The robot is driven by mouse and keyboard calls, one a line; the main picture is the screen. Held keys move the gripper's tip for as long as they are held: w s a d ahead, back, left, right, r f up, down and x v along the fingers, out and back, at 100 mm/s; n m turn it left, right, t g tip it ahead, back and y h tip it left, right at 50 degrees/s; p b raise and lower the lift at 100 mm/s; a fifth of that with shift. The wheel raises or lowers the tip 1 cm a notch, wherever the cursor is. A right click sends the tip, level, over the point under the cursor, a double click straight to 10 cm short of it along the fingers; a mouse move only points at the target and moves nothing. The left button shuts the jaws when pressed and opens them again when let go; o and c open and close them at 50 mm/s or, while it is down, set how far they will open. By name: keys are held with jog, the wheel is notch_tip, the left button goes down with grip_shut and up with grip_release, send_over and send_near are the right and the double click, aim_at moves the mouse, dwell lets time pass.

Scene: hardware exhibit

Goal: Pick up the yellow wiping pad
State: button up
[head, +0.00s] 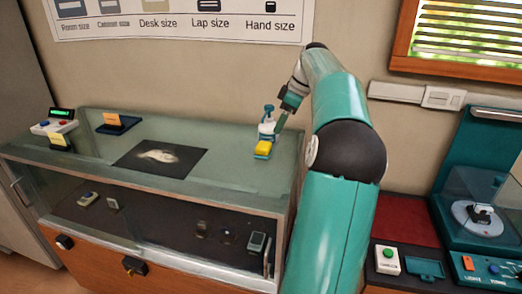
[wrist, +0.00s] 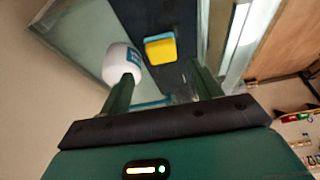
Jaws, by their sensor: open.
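The yellow wiping pad (head: 263,146) lies on the glass counter top near its right end, with a blue layer along one edge. In the wrist view the pad (wrist: 162,51) shows beyond my fingertips, roughly between their lines. A white spray bottle (head: 266,128) with a blue top stands right behind the pad; it also shows in the wrist view (wrist: 121,63), close to my left finger. My gripper (head: 279,128) is beside the bottle, above the counter. In the wrist view my gripper (wrist: 166,84) is open, with nothing between its fingers.
The glass display counter (head: 220,167) has free top surface left of the pad. A dark mat (head: 160,158) with a whitish smear, a small dark tray (head: 117,124) and a device with a green display (head: 56,124) are further left. The wall is close behind.

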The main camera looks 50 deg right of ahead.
aim_at(270, 145)
jog(key=x, duration=1)
jog(key=shift+s+d+f, duration=0.1)
jog(key=shift+f, duration=0.1)
jog(key=c, duration=0.8)
jog(key=shift+r, duration=0.1)
